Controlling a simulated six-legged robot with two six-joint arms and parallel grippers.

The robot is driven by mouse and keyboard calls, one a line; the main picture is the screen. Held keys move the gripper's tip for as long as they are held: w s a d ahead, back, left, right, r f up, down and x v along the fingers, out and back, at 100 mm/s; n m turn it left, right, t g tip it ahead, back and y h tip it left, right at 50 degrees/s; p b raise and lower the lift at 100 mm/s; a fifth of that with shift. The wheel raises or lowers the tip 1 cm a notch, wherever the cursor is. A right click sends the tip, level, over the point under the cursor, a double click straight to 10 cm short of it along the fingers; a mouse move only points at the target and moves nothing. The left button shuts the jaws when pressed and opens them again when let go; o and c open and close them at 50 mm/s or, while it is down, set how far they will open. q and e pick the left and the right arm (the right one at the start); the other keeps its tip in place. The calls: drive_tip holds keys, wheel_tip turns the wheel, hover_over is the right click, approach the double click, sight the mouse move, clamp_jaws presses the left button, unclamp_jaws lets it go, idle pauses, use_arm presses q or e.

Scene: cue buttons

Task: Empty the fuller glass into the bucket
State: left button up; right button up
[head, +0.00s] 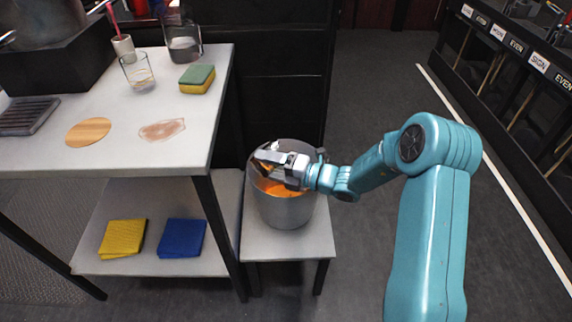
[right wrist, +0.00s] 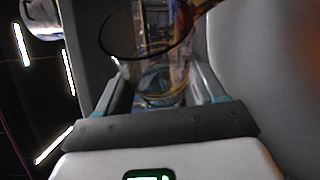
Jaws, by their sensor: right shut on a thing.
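My right gripper (head: 266,160) is over the grey metal bucket (head: 285,212), which stands on a low light stand. In the right wrist view its fingers are shut on a clear glass (right wrist: 165,75), whose round rim shows at the top. An amber-brown streak (right wrist: 204,7) shows by the rim and looks like liquid leaving the glass. Orange (head: 273,187) shows inside the bucket below the gripper. In the head view the held glass is mostly hidden or too small to make out. My left gripper is not in view.
On the light table (head: 190,125) stand a glass (head: 138,72) with a little in its bottom, another glass (head: 184,44) and a sponge (head: 197,79). A brownish smear (head: 162,129) and a round wooden coaster (head: 88,132) lie nearer. Yellow (head: 122,238) and blue (head: 182,238) cloths lie below.

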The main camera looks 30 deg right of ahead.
drive_tip(key=shift+a, duration=0.15)
drive_tip(key=shift+f+m+t+p, duration=0.3)
drive_tip(key=shift+m+p, duration=0.25)
drive_tip(key=shift+m, duration=0.15)
idle(0.3)
drive_tip(key=shift+r, duration=0.15)
